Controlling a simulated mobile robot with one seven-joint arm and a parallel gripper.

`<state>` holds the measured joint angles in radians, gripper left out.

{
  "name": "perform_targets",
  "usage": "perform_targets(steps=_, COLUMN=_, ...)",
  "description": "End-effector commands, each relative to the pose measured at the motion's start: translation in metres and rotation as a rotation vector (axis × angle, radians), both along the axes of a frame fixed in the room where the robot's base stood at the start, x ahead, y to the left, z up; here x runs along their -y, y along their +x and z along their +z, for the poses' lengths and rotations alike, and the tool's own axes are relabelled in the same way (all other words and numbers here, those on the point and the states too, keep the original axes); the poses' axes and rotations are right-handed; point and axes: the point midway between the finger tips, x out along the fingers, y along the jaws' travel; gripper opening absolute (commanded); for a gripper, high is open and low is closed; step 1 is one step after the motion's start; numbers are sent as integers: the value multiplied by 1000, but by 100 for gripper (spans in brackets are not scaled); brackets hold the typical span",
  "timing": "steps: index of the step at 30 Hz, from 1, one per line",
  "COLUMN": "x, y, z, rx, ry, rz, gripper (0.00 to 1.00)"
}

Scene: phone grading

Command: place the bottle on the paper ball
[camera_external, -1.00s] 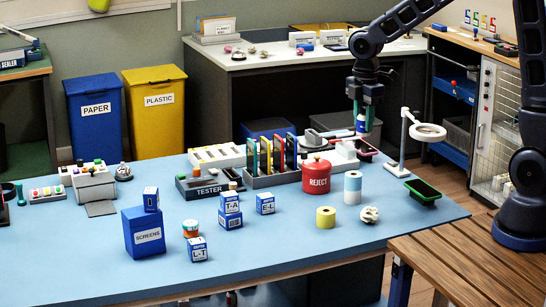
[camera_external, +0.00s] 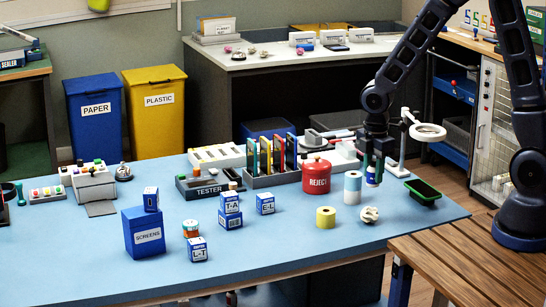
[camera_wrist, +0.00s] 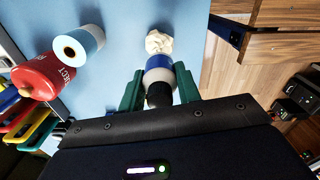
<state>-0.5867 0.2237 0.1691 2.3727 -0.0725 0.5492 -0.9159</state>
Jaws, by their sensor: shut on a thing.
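The bottle (camera_wrist: 158,70), white with a blue band and a dark end, is held between the green fingers of my gripper (camera_wrist: 160,88) in the wrist view. In the external view the bottle (camera_external: 372,178) hangs below my gripper (camera_external: 376,165), its lower end showing. The crumpled cream paper ball (camera_external: 370,214) lies on the blue table below the bottle and appears apart from it. In the wrist view the paper ball (camera_wrist: 159,42) shows just beyond the bottle's end. The exact sideways offset between them is hard to tell.
A blue-and-white roll (camera_external: 352,188) stands left of my gripper, with a red REJECT canister (camera_external: 316,176) beyond it. A yellow roll (camera_external: 326,217) is left of the paper ball. A green-topped tray (camera_external: 423,190) and a ring lamp (camera_external: 428,131) stand to the right. The table (camera_external: 300,245) is clear in front.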

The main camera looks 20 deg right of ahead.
Motion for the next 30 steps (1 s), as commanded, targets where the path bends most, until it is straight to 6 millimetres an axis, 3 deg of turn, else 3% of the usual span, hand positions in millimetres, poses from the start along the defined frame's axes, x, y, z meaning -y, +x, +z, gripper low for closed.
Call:
perform_targets(steps=3, x=0, y=-1, z=-17, rx=-3, ry=-1, rz=0, gripper=11)
perform_targets(steps=11, x=0, y=0, z=-30, rx=-1, ry=-1, rz=0, gripper=11)
perform_targets(steps=20, x=0, y=0, z=-61, rx=-1, ry=-1, rz=1, gripper=11)
perform_targets(steps=30, x=0, y=0, z=-64, rx=0, ry=0, rz=0, gripper=11)
